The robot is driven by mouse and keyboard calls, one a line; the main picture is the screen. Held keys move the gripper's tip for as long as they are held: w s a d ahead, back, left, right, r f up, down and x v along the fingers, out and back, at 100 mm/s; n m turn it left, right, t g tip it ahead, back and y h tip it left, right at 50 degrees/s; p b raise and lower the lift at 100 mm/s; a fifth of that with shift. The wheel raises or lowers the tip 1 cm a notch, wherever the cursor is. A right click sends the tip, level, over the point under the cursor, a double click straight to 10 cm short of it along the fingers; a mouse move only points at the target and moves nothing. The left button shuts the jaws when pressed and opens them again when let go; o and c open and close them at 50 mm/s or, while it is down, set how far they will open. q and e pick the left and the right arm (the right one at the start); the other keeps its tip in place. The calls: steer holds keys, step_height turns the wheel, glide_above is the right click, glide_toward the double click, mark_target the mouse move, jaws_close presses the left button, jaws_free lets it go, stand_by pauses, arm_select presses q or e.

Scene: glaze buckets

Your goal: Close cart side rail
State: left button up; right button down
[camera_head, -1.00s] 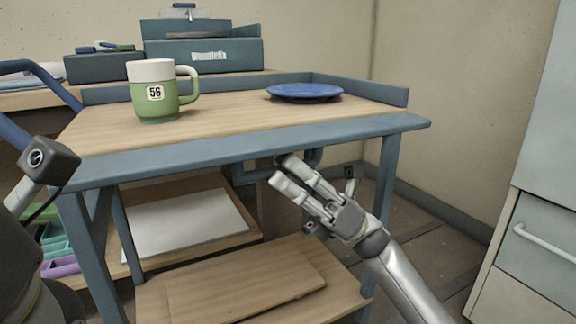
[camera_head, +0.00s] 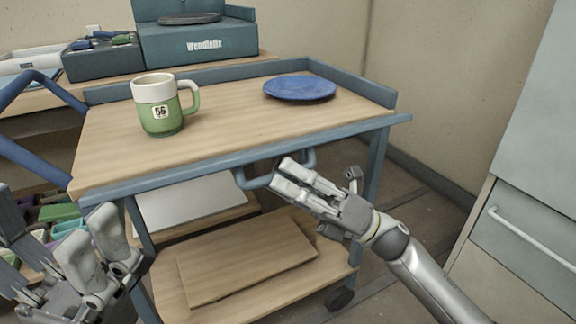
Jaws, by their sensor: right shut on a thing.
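The cart (camera_head: 235,157) has a wooden top with a blue frame. Its side rail, a blue U-shaped bar (camera_head: 244,180), hangs just below the front edge of the top. My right gripper (camera_head: 284,177) is at this bar, shut on it; the fingers hide part of the bar. My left gripper (camera_head: 90,228) is at the lower left, in front of the cart, with its fingertips apart and empty, away from the rail.
A green and white mug (camera_head: 160,108) and a blue plate (camera_head: 300,88) stand on the cart top. A wooden board (camera_head: 245,262) lies on the lower shelf. A drawer cabinet (camera_head: 530,220) stands at the right. Bare floor shows between it and the cart.

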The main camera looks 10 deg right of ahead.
steer(key=shift+r, duration=0.2)
steer(key=shift+m, duration=0.3)
steer(key=c, duration=1.5)
jaws_free()
steer(key=shift+o, duration=0.2)
steer(key=shift+f, duration=0.1)
steer(key=v, duration=1.2)
steer(key=shift+s+d, duration=0.1)
